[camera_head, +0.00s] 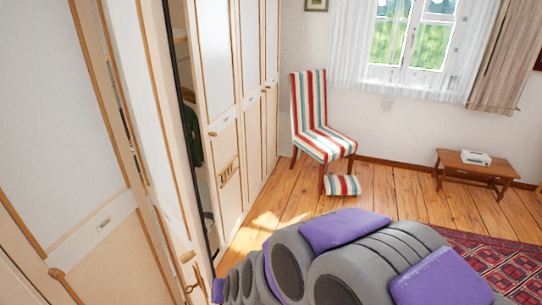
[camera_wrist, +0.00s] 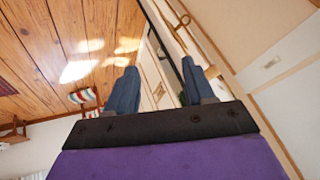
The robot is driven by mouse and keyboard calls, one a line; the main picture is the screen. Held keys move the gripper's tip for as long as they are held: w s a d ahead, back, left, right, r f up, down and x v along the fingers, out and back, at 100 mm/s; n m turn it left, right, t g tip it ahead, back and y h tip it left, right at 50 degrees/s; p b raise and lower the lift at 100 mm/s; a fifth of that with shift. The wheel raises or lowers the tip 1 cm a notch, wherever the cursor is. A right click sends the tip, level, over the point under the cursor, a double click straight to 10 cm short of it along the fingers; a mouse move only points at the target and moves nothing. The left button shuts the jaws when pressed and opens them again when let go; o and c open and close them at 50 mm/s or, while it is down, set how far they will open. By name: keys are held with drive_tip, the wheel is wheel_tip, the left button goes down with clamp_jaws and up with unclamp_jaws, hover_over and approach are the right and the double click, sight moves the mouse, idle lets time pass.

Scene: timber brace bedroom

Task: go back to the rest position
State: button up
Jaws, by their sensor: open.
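My gripper (camera_wrist: 157,85) shows in the wrist view as two blue fingers set wide apart on a dark bar. It is open, and nothing is between the fingers. The wrist view is turned, with the wooden floor (camera_wrist: 60,45) at upper left and the wardrobe front (camera_wrist: 285,75) at right. In the head view my grey and purple arm fills the bottom middle, and the gripper fingers cannot be seen there.
A cream wardrobe (camera_head: 72,115) with wood trim runs along the left, one door standing open. A striped chair (camera_head: 312,105) stands by the far wall, with a striped cushion (camera_head: 343,185) on the floor. A small wooden table (camera_head: 480,170) and a red rug (camera_head: 505,262) are at right.

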drive_tip(key=s+d+r+g+h+b, duration=0.1)
drive_tip(key=s+d+r+g+h, duration=0.1)
drive_tip(key=s+d, duration=1)
drive_tip(key=s+d+r+m+g+h+b, duration=0.1)
drive_tip(key=s+d+r+g, duration=0.4)
drive_tip(key=s+d, duration=0.6)
drive_tip(key=shift+s+d+h, duration=0.4)
drive_tip(key=shift+d+h, duration=0.2)
drive_tip(key=shift+d, duration=0.4)
drive_tip(key=shift+r, duration=0.1)
drive_tip(key=shift+c, duration=0.3)
drive_tip(key=shift+c, duration=0.7)
drive_tip(key=shift+a, duration=0.15)
